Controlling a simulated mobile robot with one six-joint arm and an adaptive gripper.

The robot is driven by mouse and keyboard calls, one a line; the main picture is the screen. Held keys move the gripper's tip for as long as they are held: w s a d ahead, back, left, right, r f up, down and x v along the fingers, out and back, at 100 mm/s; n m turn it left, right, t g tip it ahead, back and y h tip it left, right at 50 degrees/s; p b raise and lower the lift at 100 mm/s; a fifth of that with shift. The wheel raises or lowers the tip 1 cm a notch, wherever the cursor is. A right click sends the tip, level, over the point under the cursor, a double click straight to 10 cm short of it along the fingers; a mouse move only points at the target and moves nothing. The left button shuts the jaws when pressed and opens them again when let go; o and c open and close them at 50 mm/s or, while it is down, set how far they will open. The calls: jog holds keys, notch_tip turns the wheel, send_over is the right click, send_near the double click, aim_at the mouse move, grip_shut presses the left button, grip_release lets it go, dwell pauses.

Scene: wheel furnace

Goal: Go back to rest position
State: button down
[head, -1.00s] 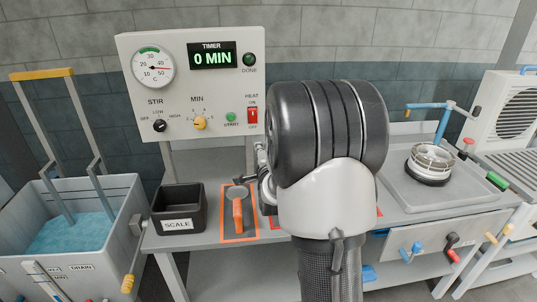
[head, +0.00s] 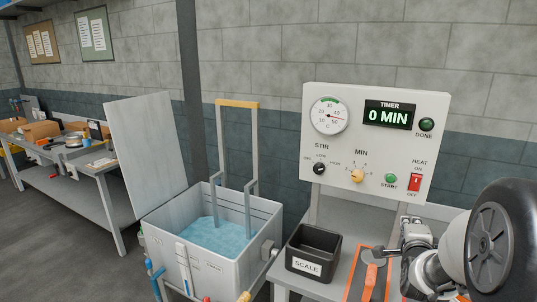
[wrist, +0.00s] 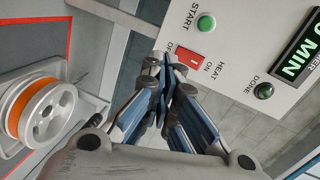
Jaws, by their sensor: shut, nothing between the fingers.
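My gripper (wrist: 165,92) is shut and empty in the wrist view, its fingertips together in front of the control panel (wrist: 225,50), near the red heat switch (wrist: 189,59). In the head view my gripper (head: 392,252) is at the lower right, partly cut off with the arm, above the bench and close to a tool with a grey round head and an orange handle (head: 370,281). The panel (head: 440,110) stands upright behind it, its timer (head: 388,115) reading 0 MIN.
A grey tank of blue liquid (head: 218,238) stands left of the bench, its lid (head: 145,150) raised. A black scale bin (head: 313,250) sits on the bench. A side bench (head: 80,185) is at far left. A wheel with an orange band (wrist: 40,112) shows in the wrist view.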

jog(key=s+a+r+n+g+y, duration=0.1)
jog(key=s+a+n+g+y, duration=0.1)
jog(key=s+a+n, duration=0.5)
jog(key=s+a+r+n+g+y, duration=0.2)
jog(key=s+a+n+y, duration=0.15)
jog(key=a, duration=0.75)
jog(key=s+a+f+n+g, duration=0.1)
jog(key=s+a+n, duration=0.2)
jog(key=s, duration=0.4)
jog(key=s+a+f+n+g+y, duration=0.1)
jog(key=s+a+n+g, duration=0.1)
jog(key=s, duration=0.6)
jog(key=s+a+f+n+g+y, duration=0.1)
jog(key=s+a+n+g, duration=0.1)
jog(key=s+a+n, duration=0.3)
jog(key=s+n, duration=0.1)
jog(key=s, duration=0.1)
jog(key=shift+s+f+n, duration=0.3)
jog(key=shift+f+n, duration=0.05)
jog(key=shift+f, duration=0.05)
jog(key=c, duration=2.3)
grip_release()
jog(key=shift+a, duration=0.1)
